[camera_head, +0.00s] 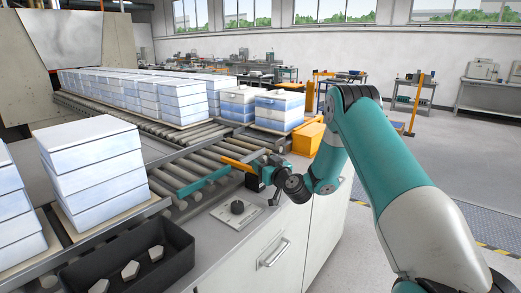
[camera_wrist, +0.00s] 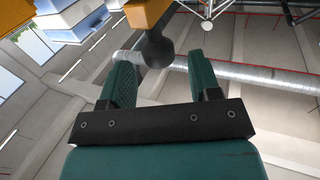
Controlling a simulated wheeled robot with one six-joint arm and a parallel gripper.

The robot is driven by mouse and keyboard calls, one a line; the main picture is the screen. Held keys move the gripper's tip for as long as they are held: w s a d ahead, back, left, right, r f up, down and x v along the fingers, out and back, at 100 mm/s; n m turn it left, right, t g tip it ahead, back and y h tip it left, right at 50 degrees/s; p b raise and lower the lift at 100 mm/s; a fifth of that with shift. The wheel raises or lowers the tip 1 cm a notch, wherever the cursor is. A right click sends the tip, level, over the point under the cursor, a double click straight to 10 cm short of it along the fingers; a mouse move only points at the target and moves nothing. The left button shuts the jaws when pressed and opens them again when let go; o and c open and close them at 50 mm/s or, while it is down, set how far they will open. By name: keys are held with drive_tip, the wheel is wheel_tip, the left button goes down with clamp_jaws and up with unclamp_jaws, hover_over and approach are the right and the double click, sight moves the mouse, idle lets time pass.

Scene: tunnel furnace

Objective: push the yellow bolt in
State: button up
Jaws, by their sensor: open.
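The yellow bolt (camera_head: 238,164) shows in the head view as an orange-yellow bar at the edge of the roller conveyor. My gripper (camera_head: 265,172) is at its near right end and partly hides it. In the wrist view a yellow block (camera_wrist: 146,12) with a dark round knob (camera_wrist: 155,47) below it shows at the top; it appears to be the bolt's end. My gripper's two green fingers (camera_wrist: 160,72) stand apart on either side of the knob, with gaps visible. Whether either finger touches it, I cannot tell. How far in the bolt sits is unclear.
Stacks of white-blue blocks (camera_head: 92,166) stand on the roller conveyor (camera_head: 190,168). A teal bar (camera_head: 205,183) lies across the rollers. Open floor lies to the right.

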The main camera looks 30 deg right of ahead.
drive_tip(key=shift+w+p, duration=0.45)
drive_tip(key=shift+w, duration=1.05)
drive_tip(key=shift+c, duration=0.2)
